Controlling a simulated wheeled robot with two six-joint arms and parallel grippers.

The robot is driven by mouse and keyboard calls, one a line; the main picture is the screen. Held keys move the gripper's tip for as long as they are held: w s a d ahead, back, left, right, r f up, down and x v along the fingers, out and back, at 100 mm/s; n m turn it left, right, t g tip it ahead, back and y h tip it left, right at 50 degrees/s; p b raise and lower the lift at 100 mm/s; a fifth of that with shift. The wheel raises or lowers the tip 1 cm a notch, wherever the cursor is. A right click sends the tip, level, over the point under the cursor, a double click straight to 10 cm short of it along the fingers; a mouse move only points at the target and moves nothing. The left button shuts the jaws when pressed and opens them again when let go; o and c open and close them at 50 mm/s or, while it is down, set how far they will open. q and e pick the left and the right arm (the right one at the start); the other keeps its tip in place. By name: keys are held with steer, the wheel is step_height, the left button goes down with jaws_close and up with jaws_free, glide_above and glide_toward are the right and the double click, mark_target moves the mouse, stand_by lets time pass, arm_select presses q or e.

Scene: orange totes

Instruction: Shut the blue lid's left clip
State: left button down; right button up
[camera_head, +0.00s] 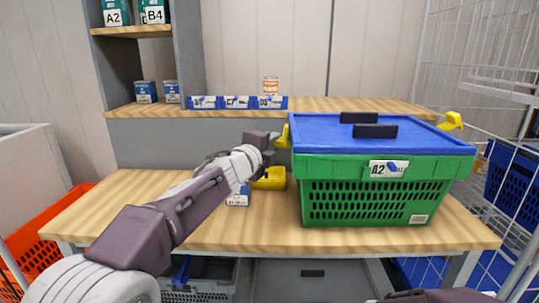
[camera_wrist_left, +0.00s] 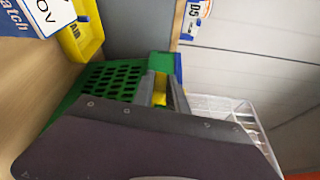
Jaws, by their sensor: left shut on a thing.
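A green basket (camera_head: 318,166) with a blue lid (camera_head: 320,138) stands on the wooden table. The yellow left clip (camera_head: 284,142) is at the lid's left edge, standing out beside it and partly hidden by my gripper. My left gripper (camera_head: 275,139) is at this clip, shut on it. In the left wrist view, the yellow clip (camera_wrist_left: 160,93) shows between the fingers (camera_wrist_left: 160,88), close to the green basket (camera_wrist_left: 112,80). The yellow right clip (camera_head: 452,121) sticks outward and up from the lid's right edge. My right gripper is not seen.
A yellow bin (camera_head: 272,180) and a white-blue box (camera_head: 239,196) sit left of the basket, behind my left arm. Blue bins (camera_head: 238,103) line the back shelf. A wire rack (camera_head: 490,90) stands at right. The table's left part (camera_head: 110,205) is bare.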

arm_select(q)
steer(key=shift+d+f+n+b, duration=0.35)
steer(key=shift+n+b, duration=0.45)
steer(key=shift+b, duration=0.3)
steer(key=c, duration=1.3)
jaws_free()
steer(key=v, duration=0.9)
steer(key=shift+f, duration=0.2)
